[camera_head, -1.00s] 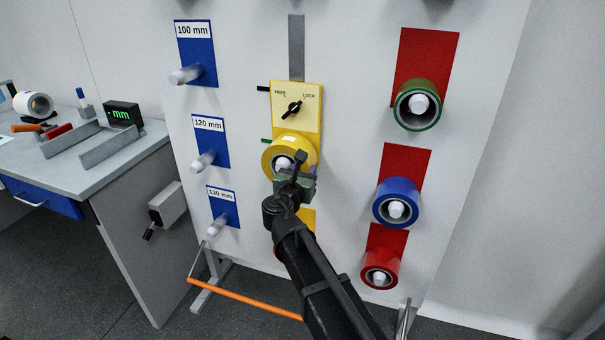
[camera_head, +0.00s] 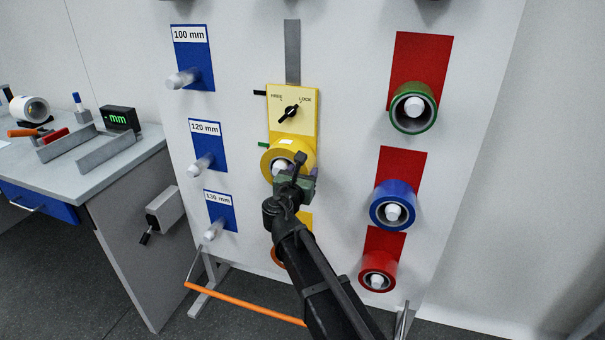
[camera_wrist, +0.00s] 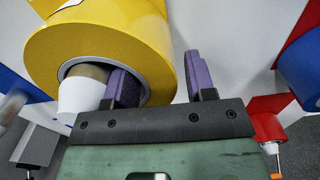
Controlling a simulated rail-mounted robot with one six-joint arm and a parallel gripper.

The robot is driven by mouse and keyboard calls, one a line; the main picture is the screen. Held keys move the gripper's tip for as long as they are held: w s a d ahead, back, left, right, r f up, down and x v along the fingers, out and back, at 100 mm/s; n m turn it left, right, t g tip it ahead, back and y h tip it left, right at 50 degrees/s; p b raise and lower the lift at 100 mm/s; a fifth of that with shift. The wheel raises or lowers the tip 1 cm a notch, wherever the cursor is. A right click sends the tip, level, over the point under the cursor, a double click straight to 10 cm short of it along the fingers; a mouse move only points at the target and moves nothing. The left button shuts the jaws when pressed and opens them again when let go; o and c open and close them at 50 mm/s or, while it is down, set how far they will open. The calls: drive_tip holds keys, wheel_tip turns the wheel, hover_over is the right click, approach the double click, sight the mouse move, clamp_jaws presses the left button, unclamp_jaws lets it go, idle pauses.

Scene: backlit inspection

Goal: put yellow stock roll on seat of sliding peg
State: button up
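The yellow stock roll (camera_head: 270,160) is around a white peg (camera_head: 279,168) at the lower part of the yellow plate (camera_head: 309,100), below its dial. In the wrist view the roll (camera_wrist: 100,40) fills the upper left, with the white peg (camera_wrist: 85,95) inside its wide bore. My gripper (camera_wrist: 162,82) is at the roll's near rim. One purple finger reaches into the bore beside the peg; the other stands outside the roll. A narrow gap shows between the outer finger and the roll, so the gripper looks open. How deep the roll sits is hidden.
A dial knob (camera_head: 289,112) between FREE and LOCK is above the roll; a grey slot (camera_head: 292,50) runs upward. Empty blue-backed pegs are left. Green (camera_head: 432,121), blue (camera_head: 377,207) and red (camera_head: 367,276) rolls hang right. An orange roll is partly hidden below my gripper.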

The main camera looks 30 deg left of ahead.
drive_tip(key=shift+a, duration=0.2)
drive_tip(key=s+d, duration=0.2)
drive_tip(key=s, duration=0.8)
drive_tip(key=shift+s, duration=0.35)
drive_tip(key=shift+d, duration=0.1)
